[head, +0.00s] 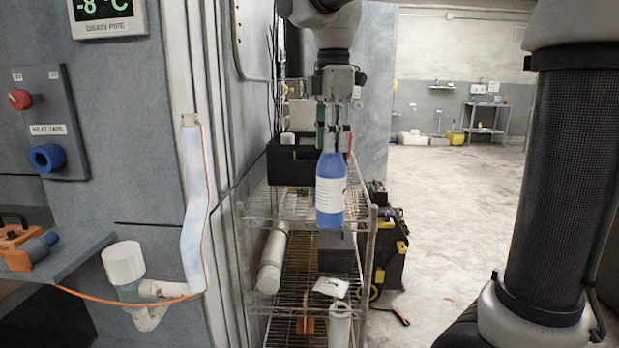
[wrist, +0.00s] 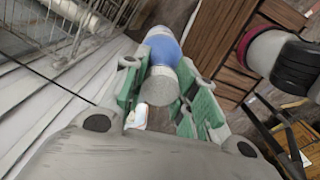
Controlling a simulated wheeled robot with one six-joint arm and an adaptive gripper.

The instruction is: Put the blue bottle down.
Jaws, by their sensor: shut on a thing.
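The blue bottle (head: 331,187) hangs upright below my gripper (head: 333,141) in the head view.
A black crate (head: 291,165) stands at the back of the top shelf. A white pipe (head: 272,262) and a white packet (head: 331,287) are on lower shelves. A wall with pipes is close on the left. A black and yellow case (head: 392,250) stands right of the rack; open floor lies beyond.

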